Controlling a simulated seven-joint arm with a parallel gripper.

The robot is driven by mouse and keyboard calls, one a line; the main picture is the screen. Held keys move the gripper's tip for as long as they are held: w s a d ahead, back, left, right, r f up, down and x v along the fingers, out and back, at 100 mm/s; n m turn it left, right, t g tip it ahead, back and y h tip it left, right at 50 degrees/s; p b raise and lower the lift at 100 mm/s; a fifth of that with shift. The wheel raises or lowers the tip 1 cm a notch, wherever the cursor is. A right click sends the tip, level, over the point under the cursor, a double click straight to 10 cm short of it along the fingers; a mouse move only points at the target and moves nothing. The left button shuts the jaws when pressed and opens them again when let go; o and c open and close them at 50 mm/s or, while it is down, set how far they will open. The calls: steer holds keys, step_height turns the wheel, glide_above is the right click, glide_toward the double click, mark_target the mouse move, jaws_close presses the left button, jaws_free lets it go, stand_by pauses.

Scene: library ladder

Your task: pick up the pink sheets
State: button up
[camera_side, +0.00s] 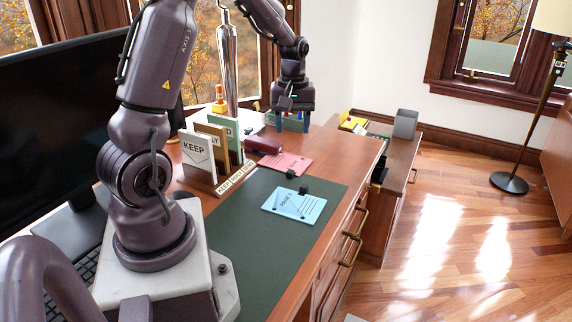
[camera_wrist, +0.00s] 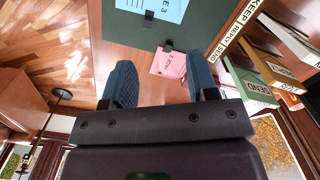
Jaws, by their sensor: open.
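The pink sheets (camera_side: 288,162) lie flat on the desk by the far end of the green mat, with a small black clip at their near edge. In the wrist view the pink sheets (camera_wrist: 170,64) show beyond and between my fingers, partly hidden by the right finger. My gripper (camera_side: 292,122) hangs above the desk, behind the sheets and apart from them. In the wrist view my gripper (camera_wrist: 163,84) has its two blue padded fingers spread wide with nothing held between them.
Blue sheets (camera_side: 294,203) with a clip lie on the green mat (camera_side: 250,245). A dark red stapler-like object (camera_side: 263,145) lies beside the pink sheets. A sorter (camera_side: 212,176) with KEEP, REPLY and SEND labels stands left. A monitor (camera_side: 60,120) stands far left. The desk's right edge is clear.

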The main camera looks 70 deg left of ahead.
mark_target(289, 170)
steer(key=w+a+f+n, duration=0.3)
steer(key=a+f+n, duration=0.5)
steer(key=a+n, duration=0.4)
steer(key=f, duration=0.8)
steer(key=d+f, duration=0.1)
steer(key=f, duration=0.3)
steer(key=shift+s, duration=0.2)
jaws_close()
steer(key=shift+r, duration=0.1)
